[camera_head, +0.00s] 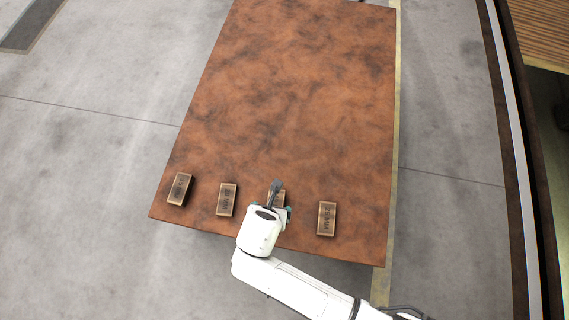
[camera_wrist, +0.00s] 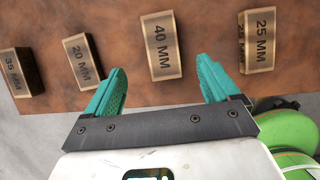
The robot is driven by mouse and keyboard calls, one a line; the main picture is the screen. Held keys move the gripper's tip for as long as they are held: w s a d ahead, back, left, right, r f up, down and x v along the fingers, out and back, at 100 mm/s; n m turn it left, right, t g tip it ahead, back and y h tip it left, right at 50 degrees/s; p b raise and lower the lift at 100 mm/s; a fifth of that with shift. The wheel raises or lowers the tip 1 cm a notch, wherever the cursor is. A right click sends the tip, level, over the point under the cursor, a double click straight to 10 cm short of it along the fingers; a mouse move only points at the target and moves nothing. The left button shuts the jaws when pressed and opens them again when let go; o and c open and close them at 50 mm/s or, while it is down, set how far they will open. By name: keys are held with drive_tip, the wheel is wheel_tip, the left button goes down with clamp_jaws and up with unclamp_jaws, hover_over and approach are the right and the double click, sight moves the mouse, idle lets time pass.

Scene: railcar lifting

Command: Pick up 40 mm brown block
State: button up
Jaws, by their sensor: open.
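The 40 mm brown block (camera_wrist: 161,46) stands out in the wrist view, with "40 MM" printed on its top. It lies on the rust-brown table top (camera_head: 300,90) near the front edge. In the head view the block (camera_head: 282,199) is partly hidden by my gripper (camera_head: 274,200). In the wrist view my gripper (camera_wrist: 162,88) is open, with its two teal fingers spread wide and nothing between the tips. The block is just beyond the fingertips in that picture, roughly centred between them. I cannot tell the height gap.
Similar blocks lie in the same row: 25 mm (camera_wrist: 259,41) to the right, 20 mm (camera_wrist: 83,60) and 35 mm (camera_wrist: 20,72) to the left. The head view shows a block (camera_head: 327,219) to the right and two to the left. The table behind the row is clear.

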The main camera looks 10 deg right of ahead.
sight(275, 203)
drive_tip(key=b+x, duration=0.1)
drive_tip(key=x, duration=0.4)
drive_tip(key=shift+f, duration=0.15)
drive_tip(key=shift+s+b+x, duration=0.1)
drive_tip(key=shift+b+x, duration=0.45)
drive_tip(key=shift+x, duration=0.75)
drive_tip(key=shift+s+b+x, duration=0.15)
drive_tip(key=shift+b+x, duration=0.35)
drive_tip(key=shift+x, duration=0.75)
drive_tip(key=shift+f, duration=0.35)
drive_tip(key=c, duration=1.2)
